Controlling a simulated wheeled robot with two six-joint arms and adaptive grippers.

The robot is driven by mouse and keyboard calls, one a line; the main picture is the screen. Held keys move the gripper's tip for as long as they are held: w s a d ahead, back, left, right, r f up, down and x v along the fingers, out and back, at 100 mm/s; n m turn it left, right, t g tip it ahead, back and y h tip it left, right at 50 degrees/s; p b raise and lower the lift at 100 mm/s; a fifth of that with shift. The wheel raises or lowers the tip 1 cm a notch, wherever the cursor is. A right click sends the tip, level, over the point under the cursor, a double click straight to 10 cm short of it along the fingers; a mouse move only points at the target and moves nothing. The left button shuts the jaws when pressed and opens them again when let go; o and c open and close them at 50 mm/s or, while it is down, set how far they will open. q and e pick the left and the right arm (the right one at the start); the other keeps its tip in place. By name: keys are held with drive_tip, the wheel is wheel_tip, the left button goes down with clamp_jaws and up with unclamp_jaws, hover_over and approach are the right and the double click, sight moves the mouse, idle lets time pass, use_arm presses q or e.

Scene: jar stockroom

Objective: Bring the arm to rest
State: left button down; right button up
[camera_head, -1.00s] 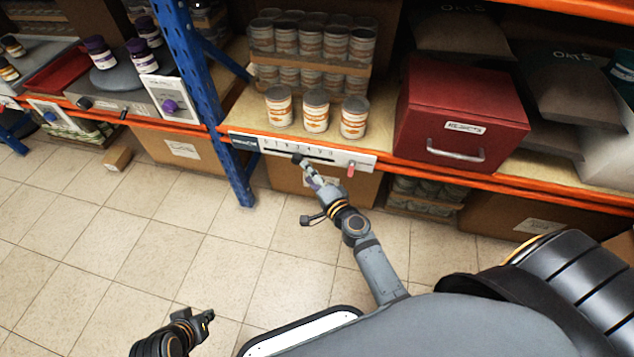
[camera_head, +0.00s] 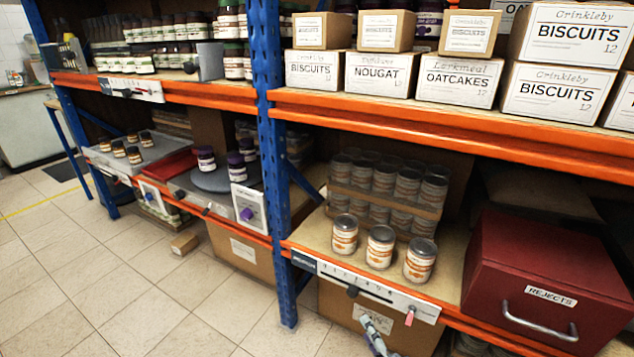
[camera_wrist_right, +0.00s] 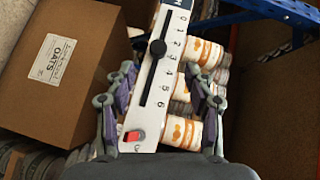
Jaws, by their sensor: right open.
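My right gripper (camera_head: 372,328) shows at the bottom edge of the head view, just below the white slider panel (camera_head: 385,299). In the right wrist view its two fingers stand apart, one on each side of the panel (camera_wrist_right: 144,118), and the gripper (camera_wrist_right: 160,72) is open with nothing between the fingertips. The panel's black knob (camera_wrist_right: 158,47) sits near the marks 2 and 3, apart from the fingers. A red tab (camera_wrist_right: 133,136) is at the panel's far end from 0. My left gripper is out of view.
Three orange-labelled jars (camera_head: 380,247) stand on the shelf above the panel, beside the red rejects box (camera_head: 530,260). A blue upright (camera_head: 284,275) is left of the panel. A brown oats carton (camera_wrist_right: 62,75) is close by. The floor (camera_head: 120,290) at left is clear.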

drive_tip(key=s+a+f+n+g+y, duration=0.1)
drive_tip(key=s+f+n+g, duration=0.3)
drive_tip(key=s+n, duration=0.2)
drive_tip(key=s+a+f+n+g, duration=0.2)
drive_tip(key=s+f+n+g, duration=0.25)
drive_tip(key=s+n, duration=0.2)
drive_tip(key=s+d+f+g+h+p, duration=0.4)
drive_tip(key=s+d+p, duration=0.45)
drive_tip(key=p, duration=0.25)
use_arm(q)
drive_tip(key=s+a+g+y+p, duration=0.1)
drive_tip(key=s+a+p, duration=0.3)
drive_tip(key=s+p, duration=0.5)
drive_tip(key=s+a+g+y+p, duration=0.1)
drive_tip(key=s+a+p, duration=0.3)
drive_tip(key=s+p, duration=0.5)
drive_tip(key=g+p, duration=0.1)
drive_tip(key=p, duration=0.3)
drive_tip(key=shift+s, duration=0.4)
use_arm(e)
drive_tip(key=s+d+r+g+h, duration=0.1)
drive_tip(key=s+d, duration=0.2)
drive_tip(key=s, duration=0.5)
drive_tip(key=s+d+r+g, duration=0.1)
drive_tip(key=s+d, duration=0.2)
drive_tip(key=s, duration=0.5)
drive_tip(key=shift+n+h, duration=0.4)
drive_tip(key=shift+n, duration=0.05)
